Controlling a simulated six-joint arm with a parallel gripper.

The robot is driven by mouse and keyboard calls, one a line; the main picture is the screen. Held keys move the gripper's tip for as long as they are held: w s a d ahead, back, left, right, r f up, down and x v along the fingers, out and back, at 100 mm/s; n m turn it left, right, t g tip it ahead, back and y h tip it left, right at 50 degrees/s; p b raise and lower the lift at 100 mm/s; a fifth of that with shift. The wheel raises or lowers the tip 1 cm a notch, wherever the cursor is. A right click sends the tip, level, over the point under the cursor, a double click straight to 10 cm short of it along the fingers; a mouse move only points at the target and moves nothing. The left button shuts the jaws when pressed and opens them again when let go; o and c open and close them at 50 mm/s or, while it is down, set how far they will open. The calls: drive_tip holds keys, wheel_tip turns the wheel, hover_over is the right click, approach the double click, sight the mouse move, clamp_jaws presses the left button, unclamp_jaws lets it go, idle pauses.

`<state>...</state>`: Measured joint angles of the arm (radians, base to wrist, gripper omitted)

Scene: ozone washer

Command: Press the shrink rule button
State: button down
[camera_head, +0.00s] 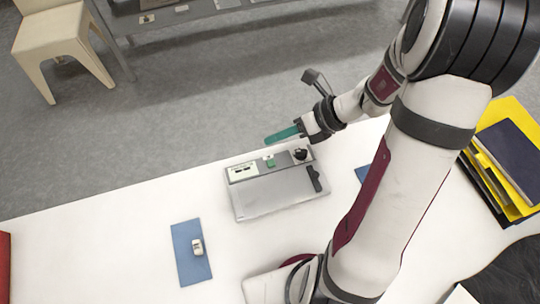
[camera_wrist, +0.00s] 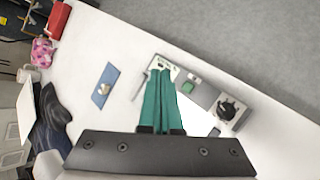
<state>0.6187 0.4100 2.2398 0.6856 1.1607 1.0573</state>
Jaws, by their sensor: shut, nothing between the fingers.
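A grey flat device (camera_head: 275,201) lies on the white table in the head view. Its far strip carries a small green button (camera_head: 270,162), a white labelled panel (camera_head: 243,171) and a black knob (camera_head: 300,154). In the wrist view the green button (camera_wrist: 188,87) and the knob (camera_wrist: 228,107) show to the right of my fingers. My gripper (camera_head: 267,140) has green fingers, shut and empty, which point left above the far side of the device. The fingertips look apart from the button. In the wrist view my gripper (camera_wrist: 160,72) hides part of the device.
A blue card (camera_head: 188,266) with a small pale object (camera_head: 197,247) lies left of the device. Yellow and dark folders (camera_head: 505,150) are stacked at the right. A red object (camera_head: 4,268) is at the left edge. The table between card and device is clear.

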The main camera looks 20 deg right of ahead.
sight(276, 164)
drive_tip(key=shift+f, duration=4.35)
drive_tip(key=shift+f, duration=0.1)
drive_tip(key=shift+f, duration=0.35)
drive_tip(key=shift+f, duration=0.45)
drive_tip(key=shift+r, duration=0.9)
drive_tip(key=shift+r, duration=2.5)
